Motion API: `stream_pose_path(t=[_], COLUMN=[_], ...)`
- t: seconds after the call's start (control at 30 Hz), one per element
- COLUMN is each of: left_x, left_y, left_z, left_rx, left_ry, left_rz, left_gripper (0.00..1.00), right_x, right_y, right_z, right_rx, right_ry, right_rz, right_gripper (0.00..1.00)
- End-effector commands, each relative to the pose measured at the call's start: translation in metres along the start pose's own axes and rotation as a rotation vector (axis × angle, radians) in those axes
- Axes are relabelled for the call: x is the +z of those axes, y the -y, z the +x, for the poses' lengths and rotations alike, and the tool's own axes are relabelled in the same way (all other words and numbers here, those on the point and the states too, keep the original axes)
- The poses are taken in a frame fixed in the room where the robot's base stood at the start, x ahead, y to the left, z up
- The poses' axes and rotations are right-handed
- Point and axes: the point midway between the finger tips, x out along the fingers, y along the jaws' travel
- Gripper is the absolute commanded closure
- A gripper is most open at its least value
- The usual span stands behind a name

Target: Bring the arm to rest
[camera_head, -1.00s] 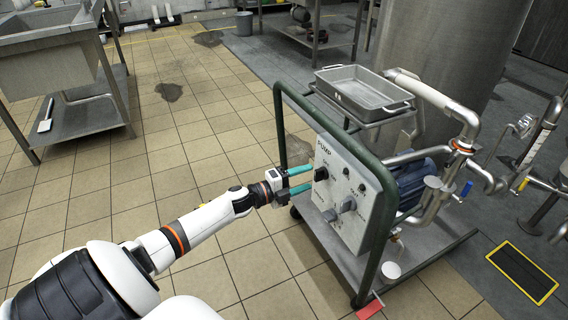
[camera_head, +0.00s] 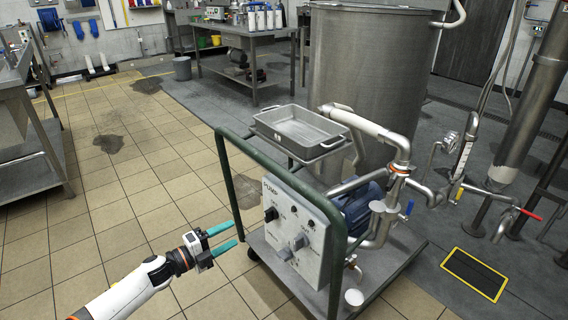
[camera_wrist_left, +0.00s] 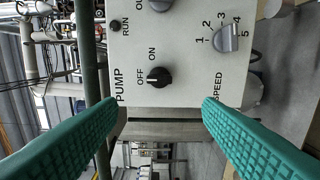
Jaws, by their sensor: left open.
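My left gripper (camera_head: 228,238) is open and empty, with two teal fingers pointing right toward the pump cart. In the head view it stands just left of the pump's control panel (camera_head: 296,232), apart from it. The left wrist view shows the panel (camera_wrist_left: 185,75) beyond the open fingers, turned on its side. Its black on/off knob (camera_wrist_left: 158,77) and grey speed knob (camera_wrist_left: 230,38) are clear of the fingers. My left arm (camera_head: 130,290) comes in from the lower left. My right gripper is not in view.
The cart's green rail (camera_head: 226,180) stands close to the fingers. A steel tray (camera_head: 300,128) sits on top of the cart. A large steel tank (camera_head: 365,70) is behind it. A steel table (camera_head: 30,150) stands at the left. The tiled floor (camera_head: 130,215) between is free.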

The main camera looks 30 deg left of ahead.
Motion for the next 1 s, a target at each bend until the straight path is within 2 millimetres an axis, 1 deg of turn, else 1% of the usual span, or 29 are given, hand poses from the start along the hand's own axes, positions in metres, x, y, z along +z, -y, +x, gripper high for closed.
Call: stream_pose_path(t=[0.13,0.2,0.27,0.37,0.47,0.53,0.57,0.6,0.67,0.7,0.83,1.0], left_x=[0.000,0.003,0.009,0.024,0.050,0.072,0.083,0.098,0.122,0.137,0.178,0.221], left_y=[0.001,0.004,0.011,0.032,0.060,0.080,0.088,0.098,0.112,0.118,0.132,0.137], left_z=[0.000,0.001,0.004,0.006,0.004,-0.003,-0.007,-0.014,-0.026,-0.034,-0.056,-0.080], left_rx=[-0.001,-0.007,-0.019,-0.061,-0.131,-0.194,-0.224,-0.266,-0.333,-0.375,-0.493,-0.617], left_ry=[-0.002,-0.021,-0.059,-0.178,-0.343,-0.465,-0.515,-0.584,-0.679,-0.735,-0.874,-0.998], left_rz=[-0.003,-0.026,-0.071,-0.212,-0.418,-0.572,-0.637,-0.725,-0.846,-0.916,-1.085,-1.229], left_gripper=[0.40,0.40,0.40,0.40,0.40,0.40,0.40,0.40,0.40,0.40,0.40,0.40], right_x=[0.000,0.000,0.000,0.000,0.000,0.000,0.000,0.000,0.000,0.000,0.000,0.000], right_y=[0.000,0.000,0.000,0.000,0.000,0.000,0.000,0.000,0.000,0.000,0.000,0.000], right_z=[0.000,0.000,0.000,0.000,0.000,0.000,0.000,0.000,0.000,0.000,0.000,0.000], right_rx=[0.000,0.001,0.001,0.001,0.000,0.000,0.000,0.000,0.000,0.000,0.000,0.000], right_ry=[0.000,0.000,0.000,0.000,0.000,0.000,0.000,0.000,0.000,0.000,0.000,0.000], right_rz=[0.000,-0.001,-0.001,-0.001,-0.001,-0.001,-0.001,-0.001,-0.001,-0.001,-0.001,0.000], right_gripper=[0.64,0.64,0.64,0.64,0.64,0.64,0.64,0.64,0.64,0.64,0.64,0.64])
